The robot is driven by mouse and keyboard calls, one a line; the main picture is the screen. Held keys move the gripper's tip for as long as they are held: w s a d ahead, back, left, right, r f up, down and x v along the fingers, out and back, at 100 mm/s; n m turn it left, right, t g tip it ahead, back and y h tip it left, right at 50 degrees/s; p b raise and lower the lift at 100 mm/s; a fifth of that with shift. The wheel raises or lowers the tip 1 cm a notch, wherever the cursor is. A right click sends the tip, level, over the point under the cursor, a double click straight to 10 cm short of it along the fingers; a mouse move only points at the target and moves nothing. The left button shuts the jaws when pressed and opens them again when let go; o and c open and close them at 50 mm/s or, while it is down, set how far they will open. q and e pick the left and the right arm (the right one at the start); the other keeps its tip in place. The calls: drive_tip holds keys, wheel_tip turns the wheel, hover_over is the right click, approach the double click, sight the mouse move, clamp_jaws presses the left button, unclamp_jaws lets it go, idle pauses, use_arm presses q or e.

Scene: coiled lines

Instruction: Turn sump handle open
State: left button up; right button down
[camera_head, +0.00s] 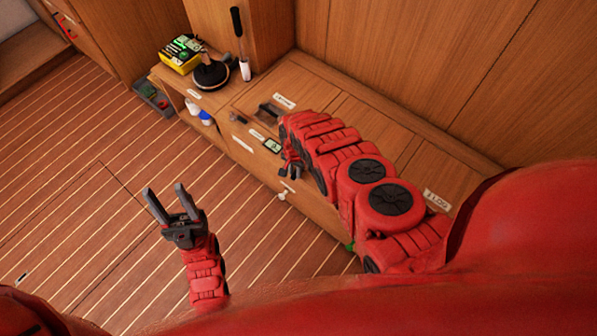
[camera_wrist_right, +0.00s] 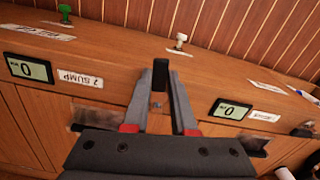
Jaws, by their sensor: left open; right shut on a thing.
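My right gripper (camera_wrist_right: 161,88) is shut on a black upright handle (camera_wrist_right: 160,72), which stands between its fingertips in the right wrist view. A label reading "2 SUMP" (camera_wrist_right: 80,79) appears upside down to the left of this handle, beside a small display (camera_wrist_right: 27,69) showing 0. In the head view my right arm reaches over the wooden bench, and its gripper (camera_head: 291,169) is at the bench's front edge; the arm hides the handle there. My left gripper (camera_head: 173,203) is open and empty above the floor, apart from the bench.
Another display (camera_wrist_right: 230,109) showing 0 is right of the handle. A white knob (camera_wrist_right: 180,41) and green knob (camera_wrist_right: 65,11) stick out of the bench front. A yellow box (camera_head: 181,54), a black round item (camera_head: 211,73) and a screwdriver-like tool (camera_head: 240,44) stand at the bench's far end.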

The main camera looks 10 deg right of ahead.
drive_tip(key=shift+w+a+m, duration=0.35)
drive_tip(key=shift+m, duration=0.55)
drive_tip(key=c, duration=0.7)
unclamp_jaws()
drive_tip(key=shift+r, duration=0.1)
